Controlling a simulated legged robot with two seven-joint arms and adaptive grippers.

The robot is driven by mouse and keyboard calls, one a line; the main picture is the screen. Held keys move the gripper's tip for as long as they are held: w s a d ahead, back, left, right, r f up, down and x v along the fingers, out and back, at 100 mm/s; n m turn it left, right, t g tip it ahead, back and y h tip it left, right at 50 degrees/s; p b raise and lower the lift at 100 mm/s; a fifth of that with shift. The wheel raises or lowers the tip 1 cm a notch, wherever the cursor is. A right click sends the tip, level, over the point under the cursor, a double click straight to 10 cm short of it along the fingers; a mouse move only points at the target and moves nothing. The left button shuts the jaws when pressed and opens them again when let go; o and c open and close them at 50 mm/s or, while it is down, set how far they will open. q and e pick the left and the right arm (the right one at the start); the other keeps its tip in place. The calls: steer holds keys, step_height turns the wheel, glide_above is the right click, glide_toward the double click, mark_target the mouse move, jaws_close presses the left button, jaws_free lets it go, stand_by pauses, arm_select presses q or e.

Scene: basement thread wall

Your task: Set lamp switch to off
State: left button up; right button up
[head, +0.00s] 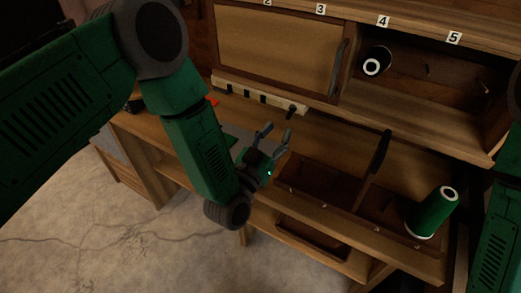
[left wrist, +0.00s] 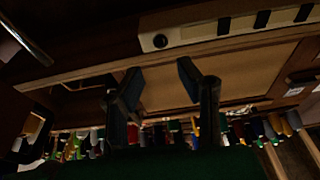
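A pale strip (head: 260,96) with several black inserts runs along the lower edge of the cabinet. It also shows upside down at the top of the left wrist view (left wrist: 235,26), with a round black knob (left wrist: 160,41) at one end. I cannot tell for certain which part is the lamp switch or how it is set. My left gripper (head: 276,135) is open and empty, just below the strip's right end in the head view. Its two fingers stand apart in the left wrist view (left wrist: 160,85). My right gripper is out of view.
A closed cabinet door (head: 275,48) is above the strip. A black spool (head: 375,62) lies in the open shelf at right. A green spool (head: 433,213) stands in an open compartment of the bench (head: 330,215). Cracked floor (head: 110,240) is clear at lower left.

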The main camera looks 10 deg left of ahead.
arm_select(q)
steer(key=r+v, duration=0.1)
steer(key=v, duration=0.7)
steer(key=shift+s+a+r, duration=0.25)
steer(key=shift+s+r, duration=0.15)
steer(key=shift+s, duration=0.1)
steer(key=shift+d, duration=0.1)
steer(key=s+a+f+m+g, duration=0.1)
steer(key=s+a+f+g, duration=0.1)
steer(key=s+f+g, duration=0.45)
steer(key=s+a+f+g, duration=0.1)
steer(key=s+f+g, duration=0.3)
steer(key=f, duration=0.6)
steer(key=s+a+f+n+g+y, duration=0.4)
steer(key=s+a+g+y, duration=0.2)
steer(key=s+a, duration=0.8)
steer(key=shift+s+a+f+g, duration=0.3)
steer(key=shift+s+g, duration=0.35)
steer(key=shift+g, duration=0.5)
